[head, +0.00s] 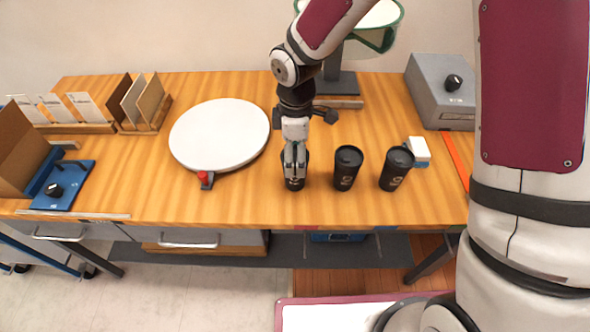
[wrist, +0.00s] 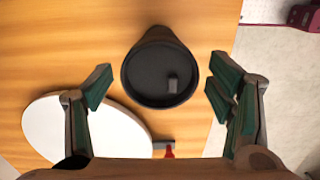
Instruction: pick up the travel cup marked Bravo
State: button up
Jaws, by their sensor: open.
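Three black travel cups stand upright in a row on the wooden table: a left one (head: 294,184), a middle one (head: 346,168) and a right one (head: 395,169). Each has a small light mark on its front, too small to read, so I cannot tell which is Bravo. My gripper (head: 295,160) is above the left cup and partly hides it. The fingers appear apart from the cup.
A white round turntable (head: 220,135) with a red-knobbed part (head: 204,178) is left of the cups. A white and blue block (head: 418,150) sits behind the right cup. A grey box (head: 442,92) stands at the back right. Bare table (head: 240,205) lies in front.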

jog(key=shift+f+p, duration=0.45)
jog(key=shift+f, duration=2)
jog(key=c, duration=0.8)
jog(key=shift+c, duration=0.2)
